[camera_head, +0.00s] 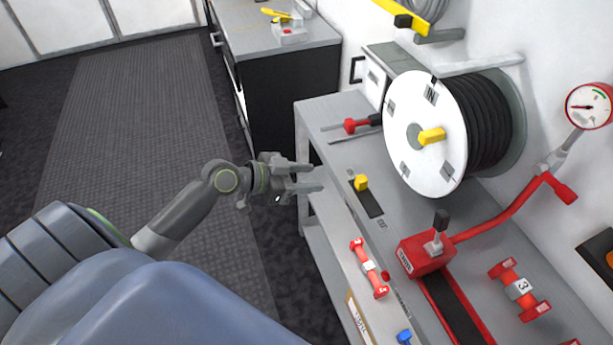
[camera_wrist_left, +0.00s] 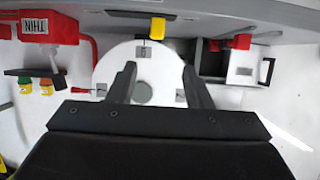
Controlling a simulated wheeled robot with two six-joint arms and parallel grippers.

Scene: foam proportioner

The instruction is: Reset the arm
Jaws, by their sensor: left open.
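My left gripper (camera_head: 316,177) is open and empty. It is at the left edge of the grey workbench (camera_head: 318,108), with its fingertips pointing right over the edge. Nothing is between its fingers. In the left wrist view the two dark fingers (camera_wrist_left: 158,80) are apart, with the white hose reel disc (camera_wrist_left: 142,58) behind them. The hose reel (camera_head: 424,108) stands on the bench to the right of the gripper, apart from it. My right gripper is not in view.
A red lever unit (camera_head: 427,252), a red fitting (camera_head: 370,267) and a gauge (camera_head: 589,106) are farther right. A dark cabinet (camera_head: 285,85) stands behind. The floor mat (camera_head: 140,120) is clear.

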